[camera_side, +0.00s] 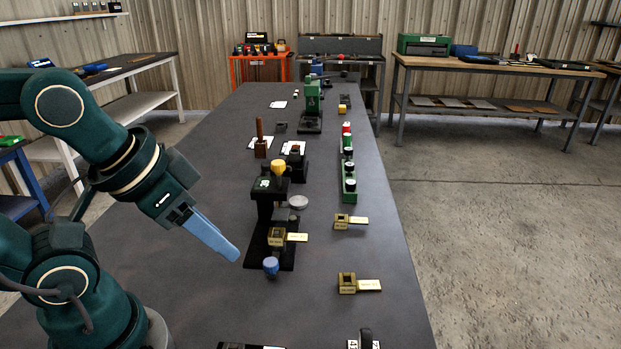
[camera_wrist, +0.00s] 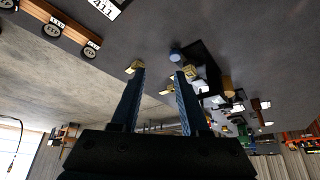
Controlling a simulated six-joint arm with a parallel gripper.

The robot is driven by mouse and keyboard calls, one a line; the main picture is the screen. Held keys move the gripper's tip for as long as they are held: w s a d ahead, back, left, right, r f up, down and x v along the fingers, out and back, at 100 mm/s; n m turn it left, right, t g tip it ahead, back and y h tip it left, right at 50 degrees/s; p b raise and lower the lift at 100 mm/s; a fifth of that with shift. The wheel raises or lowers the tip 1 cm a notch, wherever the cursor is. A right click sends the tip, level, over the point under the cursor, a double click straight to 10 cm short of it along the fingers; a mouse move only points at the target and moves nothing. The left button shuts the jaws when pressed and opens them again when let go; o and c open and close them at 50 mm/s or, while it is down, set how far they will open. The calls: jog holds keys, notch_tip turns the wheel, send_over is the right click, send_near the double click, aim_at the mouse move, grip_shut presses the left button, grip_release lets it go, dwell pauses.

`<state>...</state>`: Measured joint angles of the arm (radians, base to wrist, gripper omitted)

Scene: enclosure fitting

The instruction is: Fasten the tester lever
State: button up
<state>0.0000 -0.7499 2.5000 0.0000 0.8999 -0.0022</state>
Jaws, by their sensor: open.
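A black fixture (camera_side: 266,208) stands on the table, with a yellow knob (camera_side: 278,168) on top, a grey disc (camera_side: 298,202) at its side and a blue knob (camera_side: 271,266) at its near end. A brass block with a labelled tab (camera_side: 277,237) sits on its base. I cannot tell which part is the tester lever. My gripper (camera_side: 236,257) is open and empty above the table, left of the fixture, its blue fingers slanting down. In the wrist view, the fingers (camera_wrist: 159,74) are apart with nothing between the tips. The blue knob (camera_wrist: 175,54) and black base (camera_wrist: 205,68) show beyond the right finger.
Two more brass blocks with tabs, a farther one (camera_side: 342,221) and a nearer one (camera_side: 348,283), lie to the right. A green rail with buttons (camera_side: 348,175), a wooden-handled item (camera_side: 260,140) and a green machine (camera_side: 311,100) stand farther back. Table left of the fixture is clear.

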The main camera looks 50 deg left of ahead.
jog(key=c, duration=0.5)
jog(key=shift+s+n, duration=0.1)
jog(key=shift+n, duration=0.5)
grip_shut()
jog(key=w+a+f+n+g+h, duration=0.1)
jog(key=w+a+n+g, duration=0.1)
jog(key=a+n, duration=0.4)
jog(key=w+a+f+n+g+h, duration=0.1)
jog(key=a+n, duration=0.5)
jog(key=n, duration=1)
jog(key=shift+w+a+f+n+g, duration=0.2)
jog(key=shift+w+f+n+g, duration=0.3)
jog(key=shift+w, duration=0.7)
jog(key=shift+r, duration=0.15)
